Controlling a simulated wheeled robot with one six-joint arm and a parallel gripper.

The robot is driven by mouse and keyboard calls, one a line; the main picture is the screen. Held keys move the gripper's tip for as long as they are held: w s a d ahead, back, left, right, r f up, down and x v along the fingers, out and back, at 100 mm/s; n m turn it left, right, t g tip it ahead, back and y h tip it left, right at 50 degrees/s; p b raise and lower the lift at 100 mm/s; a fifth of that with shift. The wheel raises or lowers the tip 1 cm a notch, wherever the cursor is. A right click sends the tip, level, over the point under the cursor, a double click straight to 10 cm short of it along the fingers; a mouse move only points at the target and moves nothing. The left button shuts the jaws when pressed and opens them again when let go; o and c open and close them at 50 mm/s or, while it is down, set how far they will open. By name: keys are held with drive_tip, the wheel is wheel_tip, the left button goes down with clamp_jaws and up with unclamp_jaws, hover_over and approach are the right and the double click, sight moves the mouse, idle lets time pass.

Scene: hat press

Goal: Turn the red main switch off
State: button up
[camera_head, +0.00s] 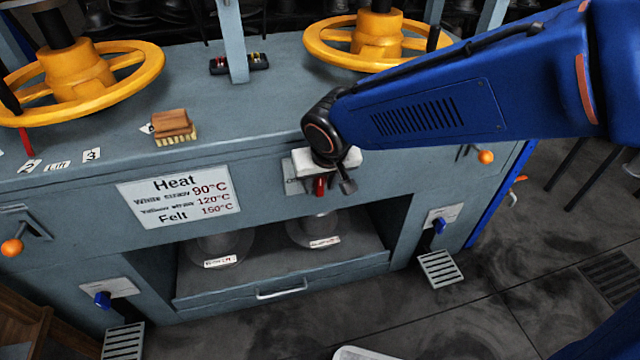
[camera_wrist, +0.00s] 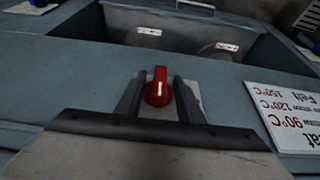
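The red main switch (camera_head: 320,186) is a knob on the front face of the grey press, below its top edge. In the wrist view the red switch (camera_wrist: 158,88) shows a white pointer line that runs up and down in the picture. My gripper (camera_wrist: 160,82) has one dark finger on each side of the knob, with narrow gaps visible. The fingers look open and I see no clear contact. In the head view my gripper (camera_head: 327,182) is at the switch and partly hides it and its plate.
A heat sign (camera_head: 180,198) is left of the switch. An open compartment with a drawer (camera_head: 281,290) lies below. Yellow handwheels (camera_head: 82,85) and a wooden brush (camera_head: 174,127) are on top. An orange-knobbed lever (camera_head: 486,157) and blue switch (camera_head: 439,226) are at right.

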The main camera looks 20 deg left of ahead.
drive_tip(key=shift+w+a+f, duration=0.1)
drive_tip(key=shift+w+f, duration=0.05)
drive_tip(key=shift+f, duration=0.2)
drive_tip(key=shift+c, duration=0.3)
clamp_jaws()
